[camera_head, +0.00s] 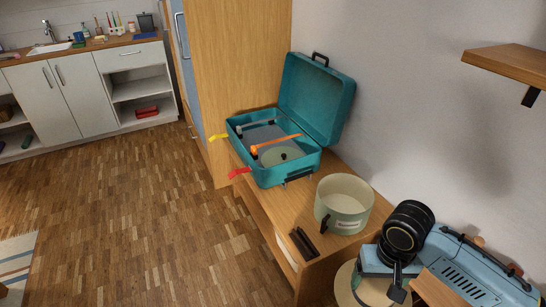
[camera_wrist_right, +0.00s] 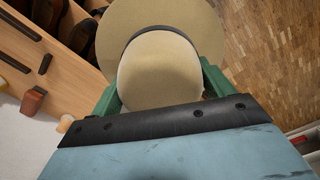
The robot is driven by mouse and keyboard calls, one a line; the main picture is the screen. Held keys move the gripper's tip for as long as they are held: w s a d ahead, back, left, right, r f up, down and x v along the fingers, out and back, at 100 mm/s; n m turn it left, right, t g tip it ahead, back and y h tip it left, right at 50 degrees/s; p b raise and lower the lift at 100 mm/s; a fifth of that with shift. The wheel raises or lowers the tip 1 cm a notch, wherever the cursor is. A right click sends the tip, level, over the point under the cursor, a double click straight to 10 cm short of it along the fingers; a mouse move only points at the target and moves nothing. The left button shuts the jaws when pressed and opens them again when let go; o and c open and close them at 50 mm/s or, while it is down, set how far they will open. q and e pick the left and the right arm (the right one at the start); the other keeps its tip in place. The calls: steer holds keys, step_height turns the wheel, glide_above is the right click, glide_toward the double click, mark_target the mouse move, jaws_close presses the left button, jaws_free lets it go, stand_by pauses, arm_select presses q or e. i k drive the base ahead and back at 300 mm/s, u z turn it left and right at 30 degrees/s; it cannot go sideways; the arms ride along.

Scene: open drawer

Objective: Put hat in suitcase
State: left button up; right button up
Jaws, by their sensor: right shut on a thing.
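The hat (camera_wrist_right: 160,62) is beige with a wide round brim and a dark band. In the wrist view my right gripper (camera_wrist_right: 160,88) has green fingers on both sides of its crown and is shut on it. In the head view the hat (camera_head: 345,284) shows at the bottom edge, partly hidden by my arm. The suitcase (camera_head: 273,177) is teal and stands open on the wooden cabinet, its lid raised against the wall. A hammer, an orange-handled tool and a round pale thing lie in it. The hat is apart from the suitcase, nearer me. My left gripper is out of view.
A pale green pot (camera_head: 338,214) stands on the cabinet between the suitcase and my arm. A dark object (camera_head: 303,243) lies by the cabinet's front edge. A wall shelf (camera_head: 510,62) juts out at upper right.

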mark_target(264, 138)
steer(key=z, duration=0.55)
steer(key=k, duration=0.15)
steer(key=u, duration=2)
steer(key=i, duration=2.65)
steer(key=z, duration=1.1)
